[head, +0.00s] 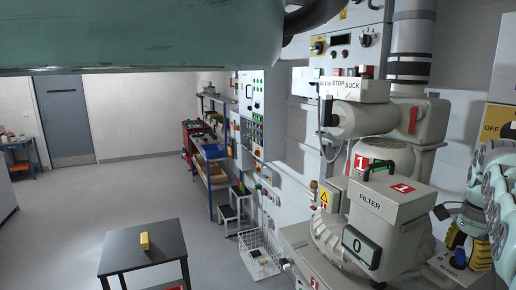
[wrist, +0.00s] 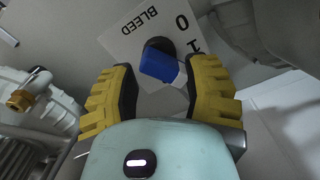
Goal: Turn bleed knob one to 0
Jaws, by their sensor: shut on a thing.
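The bleed knob (wrist: 158,65) has a blue grip on a dark round base, in front of a white plate (wrist: 130,38) marked BLEED and 0. Another mark on the plate is partly hidden by the right finger. My gripper (wrist: 160,78) has yellow ribbed fingers with dark pads, and it is shut on the knob, one finger on each side. The grip sits tilted in the wrist view; its exact setting cannot be told. In the head view the blue knob (head: 459,258) shows small at the lower right, beside my gripper's yellow fingers (head: 466,250).
A BLOW STOP SUCK valve (head: 350,112) is above. A small dark table (head: 143,245) stands at lower left. The floor beyond is open.

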